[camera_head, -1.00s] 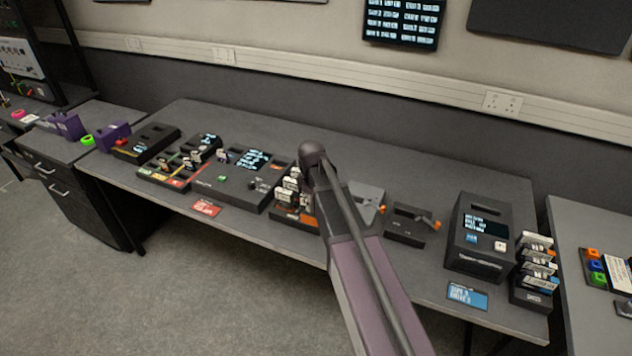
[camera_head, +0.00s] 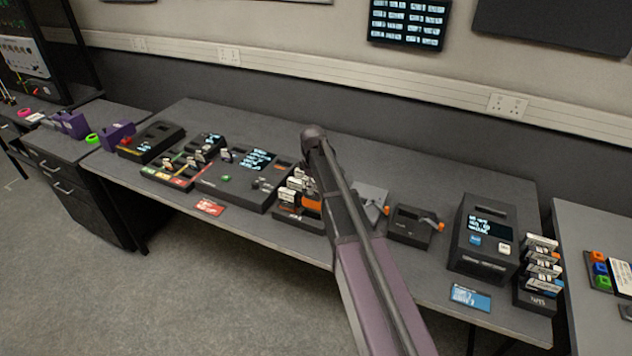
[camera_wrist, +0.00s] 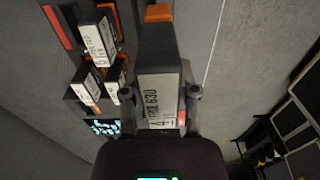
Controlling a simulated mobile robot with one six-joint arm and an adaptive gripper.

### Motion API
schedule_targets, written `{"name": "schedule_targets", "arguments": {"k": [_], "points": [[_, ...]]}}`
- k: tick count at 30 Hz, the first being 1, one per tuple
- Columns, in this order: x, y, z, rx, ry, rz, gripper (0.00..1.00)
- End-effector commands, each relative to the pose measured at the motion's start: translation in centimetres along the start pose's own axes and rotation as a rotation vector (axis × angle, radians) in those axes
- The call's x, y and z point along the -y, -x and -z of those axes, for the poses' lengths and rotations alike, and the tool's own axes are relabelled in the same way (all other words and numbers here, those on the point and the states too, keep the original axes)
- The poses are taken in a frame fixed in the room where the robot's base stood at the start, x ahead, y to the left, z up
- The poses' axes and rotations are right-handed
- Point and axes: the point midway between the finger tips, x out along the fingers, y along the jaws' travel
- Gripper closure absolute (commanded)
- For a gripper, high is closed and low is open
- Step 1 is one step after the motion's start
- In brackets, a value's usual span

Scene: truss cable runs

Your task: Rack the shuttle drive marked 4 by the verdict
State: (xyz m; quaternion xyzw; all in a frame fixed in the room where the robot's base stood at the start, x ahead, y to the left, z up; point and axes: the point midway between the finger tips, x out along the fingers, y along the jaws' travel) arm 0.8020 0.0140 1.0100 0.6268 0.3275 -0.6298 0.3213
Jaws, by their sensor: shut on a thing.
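My gripper (camera_wrist: 158,92) is shut on a dark shuttle drive (camera_wrist: 160,55) with an orange end. Its white label reads something like "630" with a 4 near my gripper. In the head view my arm covers the gripper; an orange patch (camera_head: 311,206) beside the arm may be the held drive. In the wrist view a dark rack with several labelled drives (camera_wrist: 97,42) is left of the held drive, apart from it. That rack seems to be the one with upright drives (camera_head: 297,188) in the head view. A sorting rack with green, yellow and red labels (camera_head: 167,177) stands further left.
A dark unit with a lit screen (camera_head: 257,160) is between the racks. Right of my arm are a small dark device with an orange lever (camera_head: 412,227), a screened box (camera_head: 483,240) and a tape rack (camera_head: 538,297). A wall display (camera_head: 408,22) hangs above. The table's back is clear.

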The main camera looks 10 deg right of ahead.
Motion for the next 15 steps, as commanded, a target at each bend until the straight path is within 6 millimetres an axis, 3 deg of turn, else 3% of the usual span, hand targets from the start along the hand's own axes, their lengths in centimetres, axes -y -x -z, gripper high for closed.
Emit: {"name": "schedule_targets", "arguments": {"k": [6, 15], "points": [[-2.0, -0.1, 1.1, 0.0, -0.008, 0.003, 1.0], [-2.4, -0.1, 1.3, 0.0, -0.01, 0.003, 1.0]]}}
